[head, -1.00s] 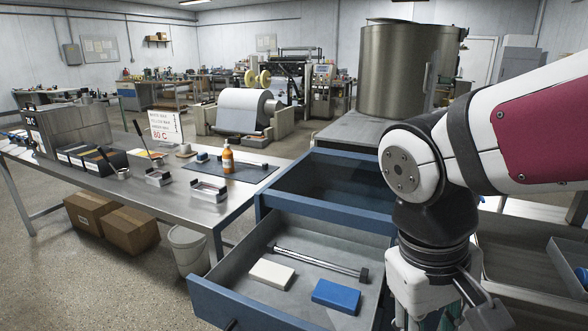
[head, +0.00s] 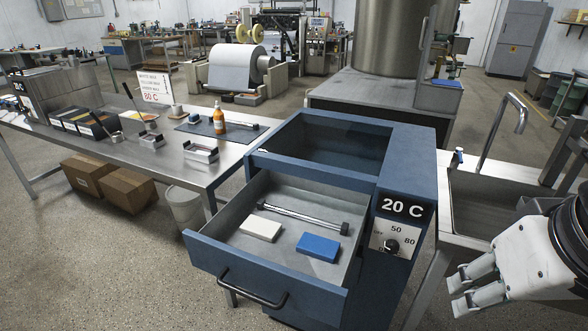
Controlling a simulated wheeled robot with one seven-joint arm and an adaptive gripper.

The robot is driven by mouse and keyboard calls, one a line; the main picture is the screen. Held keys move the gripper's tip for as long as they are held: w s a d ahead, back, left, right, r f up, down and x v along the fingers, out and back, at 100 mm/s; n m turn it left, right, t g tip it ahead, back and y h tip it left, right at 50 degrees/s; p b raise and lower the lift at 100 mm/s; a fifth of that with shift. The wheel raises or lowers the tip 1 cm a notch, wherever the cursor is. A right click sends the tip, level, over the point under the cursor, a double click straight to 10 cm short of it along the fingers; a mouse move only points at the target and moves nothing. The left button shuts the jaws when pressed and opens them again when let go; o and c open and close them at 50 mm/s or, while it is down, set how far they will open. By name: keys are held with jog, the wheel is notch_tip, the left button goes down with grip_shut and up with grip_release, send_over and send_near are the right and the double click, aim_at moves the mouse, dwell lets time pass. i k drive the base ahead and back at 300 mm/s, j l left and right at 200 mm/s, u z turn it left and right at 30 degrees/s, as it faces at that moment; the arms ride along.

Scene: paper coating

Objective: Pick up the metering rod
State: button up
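A thin silver rod with dark ends, which looks like the metering rod (head: 302,217), lies in the pulled-out grey-lined drawer (head: 225,228) of the blue cabinet. It lies slantwise behind a white block (head: 260,229) and a blue block (head: 318,246), apart from both. My gripper (head: 456,295) is at the lower right of the head view, right of the cabinet and well away from the rod. Its two pale fingers point left with a gap between them, and nothing shows in the gap.
The blue cabinet (head: 421,185) has a "20 C" display and a dial (head: 391,246) on its front. A dark open compartment is behind the drawer. A steel bench (head: 120,165) with trays and an orange bottle (head: 219,118) stands left. A sink with a tap (head: 503,122) is right.

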aim_at(262, 204)
jog(key=i+l+u, duration=0.7)
jog(key=l+u, duration=0.2)
jog(key=i+l+u, duration=0.15)
jog(key=l+u, duration=0.15)
jog(key=l, duration=0.15)
